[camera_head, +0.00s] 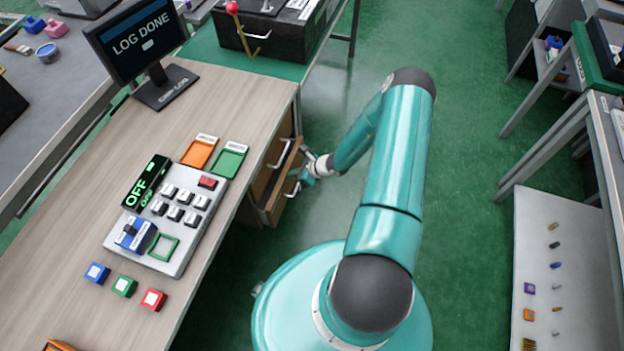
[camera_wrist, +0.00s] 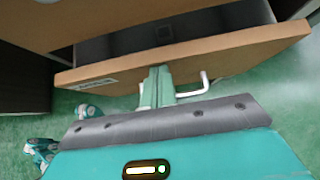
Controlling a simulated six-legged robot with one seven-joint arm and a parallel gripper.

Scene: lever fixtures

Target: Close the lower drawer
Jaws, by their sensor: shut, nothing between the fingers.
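The lower drawer (camera_head: 277,205) is pulled out from under the right side of the wooden desk, with its pale handle (camera_head: 293,190) facing right. In the wrist view its brown front (camera_wrist: 235,50) runs across the picture, with a dark gap behind it. The white handle (camera_wrist: 195,90) is right of the fingers. My gripper (camera_head: 306,177) is at the drawer front; in the wrist view my gripper (camera_wrist: 158,82) is shut and empty, its tips at the front panel beside the handle. I cannot tell whether they touch it.
The upper drawer with its handle (camera_head: 280,153) is just above. The desk top (camera_head: 240,110) holds a monitor (camera_head: 140,40), a button panel (camera_head: 170,215) and two small trays. A black box (camera_head: 275,25) stands behind.

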